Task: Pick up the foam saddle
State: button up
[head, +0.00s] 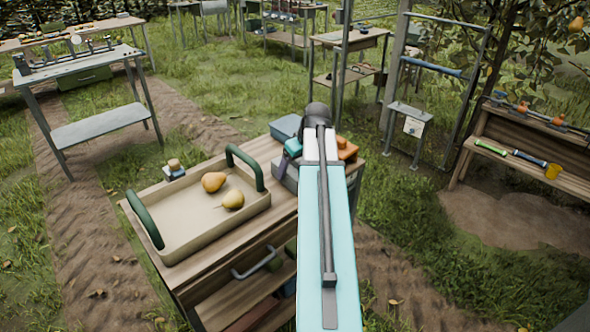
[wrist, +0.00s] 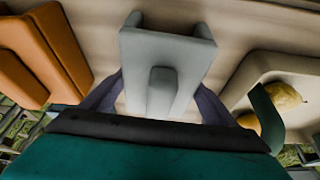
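A pale grey-blue block with raised sides and a small raised middle, which I take to be the foam saddle (wrist: 165,50), lies on the wooden bench top in the wrist view. My gripper (wrist: 160,92) is over its near end, with one dark finger on each side. The fingers are spread; I cannot tell whether they touch it. In the head view a grey piece, likely the same saddle (head: 284,176), shows just left of my arm. My gripper (head: 292,148) is mostly hidden behind the arm there.
A beige tray (head: 185,242) with green handles and two pears stands on the bench left of the gripper. Orange blocks (head: 347,148) lie to its right, and a blue-grey box (head: 285,127) stands behind.

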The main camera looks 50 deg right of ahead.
jog(key=c, duration=0.5)
jog(key=shift+o, duration=0.2)
jog(key=shift+r, duration=0.1)
jog(key=shift+r+b, duration=0.4)
jog(key=shift+r, duration=1.2)
jog(key=s+a+b, duration=0.3)
jog(key=s+b, duration=0.2)
jog(key=s, duration=0.2)
jog(key=s+a+r+b, duration=0.1)
jog(key=s+a+b, duration=0.3)
jog(key=s, duration=0.3)
jog(key=shift+r+b, duration=0.25)
jog(key=shift+b, duration=0.1)
jog(key=shift+s+a, duration=0.15)
